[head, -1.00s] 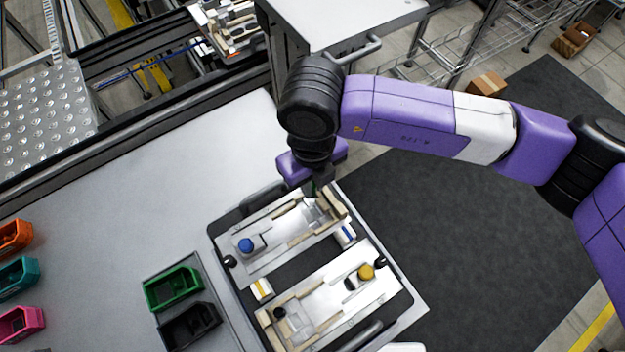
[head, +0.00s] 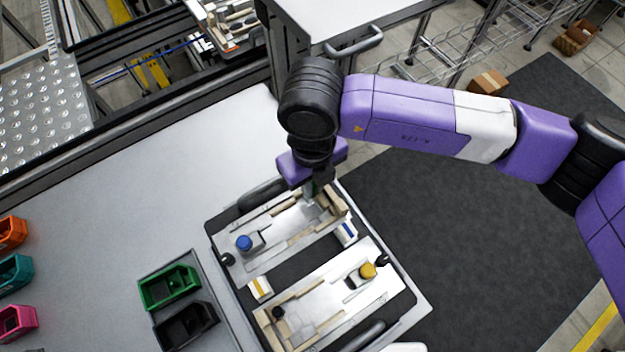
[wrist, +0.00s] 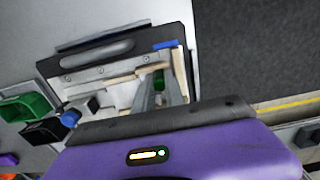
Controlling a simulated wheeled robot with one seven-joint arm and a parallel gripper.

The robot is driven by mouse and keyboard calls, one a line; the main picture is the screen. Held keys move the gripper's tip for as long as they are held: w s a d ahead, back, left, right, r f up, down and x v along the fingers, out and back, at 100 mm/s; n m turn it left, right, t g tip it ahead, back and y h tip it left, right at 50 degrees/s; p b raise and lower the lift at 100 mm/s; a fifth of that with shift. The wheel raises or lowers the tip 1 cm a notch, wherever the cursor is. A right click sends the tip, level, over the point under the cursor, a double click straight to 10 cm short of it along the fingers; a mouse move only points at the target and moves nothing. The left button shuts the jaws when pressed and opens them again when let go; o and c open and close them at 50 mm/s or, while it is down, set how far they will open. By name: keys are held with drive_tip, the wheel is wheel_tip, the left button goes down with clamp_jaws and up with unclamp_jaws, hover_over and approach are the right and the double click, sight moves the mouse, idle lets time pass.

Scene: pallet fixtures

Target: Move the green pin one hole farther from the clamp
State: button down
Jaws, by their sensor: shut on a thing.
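My gripper (wrist: 160,90) is over the right end of the upper fixture plate (head: 275,237), its two fingers reaching down. It is shut on the green pin (wrist: 158,80), of which a small part shows between the fingers in the wrist view. The pin's lower end and the holes around it are hidden or too small to make out. The blue-knobbed clamp (head: 245,243) stands at the left end of the same plate; its blue knob also shows in the wrist view (wrist: 69,118).
A second fixture plate (head: 335,300) with a yellow knob (head: 367,271) lies on the same dark pallet. Green (head: 168,288) and black (head: 186,325) bins stand left of it. Orange, teal and pink bins line the far left. The table behind is clear.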

drive_tip(key=shift+f, duration=0.1)
drive_tip(key=c, duration=1.3)
unclamp_jaws()
wheel_tip(320, 180, up, 8)
drive_tip(key=shift+f+b, duration=0.1)
drive_tip(key=shift+b, duration=0.55)
